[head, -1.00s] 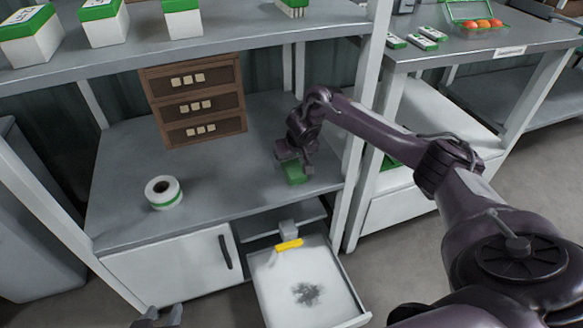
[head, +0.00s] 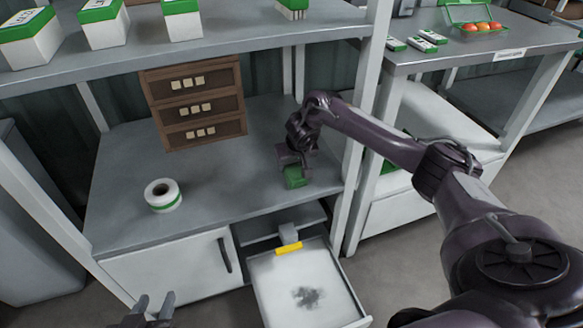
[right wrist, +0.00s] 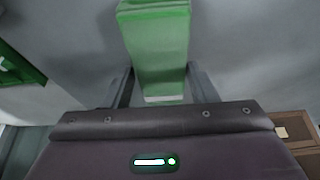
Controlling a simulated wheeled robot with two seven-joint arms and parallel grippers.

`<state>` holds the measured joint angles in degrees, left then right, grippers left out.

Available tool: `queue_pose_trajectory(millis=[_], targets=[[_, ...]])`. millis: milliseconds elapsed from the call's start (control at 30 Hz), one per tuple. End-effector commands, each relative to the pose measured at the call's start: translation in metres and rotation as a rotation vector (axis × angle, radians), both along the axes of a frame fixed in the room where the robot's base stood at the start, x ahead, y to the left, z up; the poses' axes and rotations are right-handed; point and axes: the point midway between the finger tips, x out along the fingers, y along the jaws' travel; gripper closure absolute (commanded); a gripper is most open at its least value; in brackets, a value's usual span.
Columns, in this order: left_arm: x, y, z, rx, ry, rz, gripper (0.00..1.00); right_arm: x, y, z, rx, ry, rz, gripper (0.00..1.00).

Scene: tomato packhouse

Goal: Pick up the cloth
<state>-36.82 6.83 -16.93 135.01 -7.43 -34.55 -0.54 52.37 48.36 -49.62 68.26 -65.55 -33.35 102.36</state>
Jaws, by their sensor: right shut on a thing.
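The green cloth (head: 294,177), a folded block, is at the right of the grey bench top, near its front edge. My right gripper (head: 292,167) reaches down over it and is shut on it. In the right wrist view the cloth (right wrist: 158,50) stands between the two fingers (right wrist: 162,88). I cannot tell whether the cloth still touches the bench. My left gripper (head: 155,304) is at the bottom left, in front of the bench, with its fingers apart and empty.
A white tape roll (head: 163,195) and a brown drawer unit (head: 195,105) stand on the bench. A shelf post (head: 357,130) rises close right of my right gripper. The bench middle is clear.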

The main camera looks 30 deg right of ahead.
Motion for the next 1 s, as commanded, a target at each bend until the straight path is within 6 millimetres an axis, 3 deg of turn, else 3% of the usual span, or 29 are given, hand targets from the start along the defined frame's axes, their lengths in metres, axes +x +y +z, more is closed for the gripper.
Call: queue_pose_trajectory(millis=[300, 567, 833, 1000], targets=[[-0.002, 0.001, -0.002, 0.009, 0.021, -0.002, 0.64, 0.000, 0.000, 0.003, 0.000, 0.000, 0.000, 0.71], [-0.033, 0.008, -0.045, 0.091, 0.225, -0.017, 0.64, 0.000, 0.000, 0.016, 0.001, 0.001, -0.001, 0.71], [-0.084, 0.022, -0.088, 0.204, 0.504, -0.042, 0.64, 0.000, 0.001, 0.037, 0.002, -0.001, 0.000, 0.71], [-0.089, 0.034, -0.087, 0.243, 0.576, -0.023, 0.64, -0.035, 0.007, 0.037, -0.002, 0.006, 0.004, 0.71]])
